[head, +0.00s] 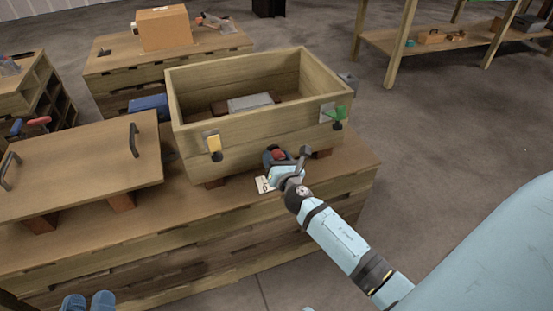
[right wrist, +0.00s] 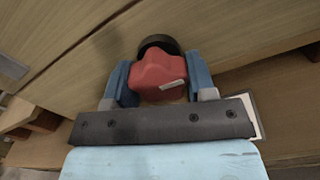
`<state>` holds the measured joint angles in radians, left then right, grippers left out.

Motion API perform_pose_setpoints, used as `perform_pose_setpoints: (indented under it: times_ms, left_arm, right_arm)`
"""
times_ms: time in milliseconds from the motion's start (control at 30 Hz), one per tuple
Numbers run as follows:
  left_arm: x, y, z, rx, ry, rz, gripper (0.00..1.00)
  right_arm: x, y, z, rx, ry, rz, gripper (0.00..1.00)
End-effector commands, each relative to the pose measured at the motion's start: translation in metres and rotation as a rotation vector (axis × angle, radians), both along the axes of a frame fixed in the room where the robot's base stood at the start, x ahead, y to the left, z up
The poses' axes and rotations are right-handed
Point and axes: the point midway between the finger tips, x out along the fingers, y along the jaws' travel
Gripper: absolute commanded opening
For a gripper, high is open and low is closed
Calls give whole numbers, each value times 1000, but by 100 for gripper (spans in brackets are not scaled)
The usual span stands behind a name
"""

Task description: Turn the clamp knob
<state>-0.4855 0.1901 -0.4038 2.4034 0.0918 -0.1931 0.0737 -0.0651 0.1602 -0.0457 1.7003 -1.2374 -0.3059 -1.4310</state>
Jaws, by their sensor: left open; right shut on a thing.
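The clamp knob is red and shows in the right wrist view (right wrist: 158,76), with a dark round part behind it. It also shows in the head view (head: 278,155), low at the front wall of the wooden box (head: 250,130). My right gripper (right wrist: 160,85) has its blue fingers on both sides of the red knob and is shut on it. In the head view, my right arm reaches in from the lower right, and its wrist partly hides the knob. My left gripper (head: 88,301) is open at the bottom left edge, apart from the box; only its blue fingertips show.
The box stands on a wooden bench with a yellow-tagged latch (head: 214,143) and a green-tagged latch (head: 338,115). A grey-topped block (head: 250,102) lies inside. A wooden lid with black handles (head: 85,168) lies to the left. A white card (head: 263,184) lies by my right gripper.

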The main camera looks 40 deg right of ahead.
Motion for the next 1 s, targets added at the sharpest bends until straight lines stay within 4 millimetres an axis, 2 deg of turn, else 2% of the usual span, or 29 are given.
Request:
perform_pose_setpoints:
  times_ms: [333,833,867,933,967,1000]
  left_arm:
    - [-1,-1,11,-22,-42,-7,43]
    - [1,-2,13,-24,-49,-11,43]
    - [0,-2,13,-24,-49,-11,43]
    - [0,-2,12,-24,-46,-10,43]
    - [0,-2,12,-23,-45,-11,43]
    - [0,-2,11,-24,-44,-11,43]
  right_arm:
    - [0,1,-1,141,-33,-1,27]
    - [0,1,0,162,-38,-1,27]
    - [0,1,0,162,-38,-1,55]
    - [0,1,0,162,-38,-1,71]
    - [0,1,0,162,-38,-1,76]
    - [0,1,0,162,-38,-1,76]
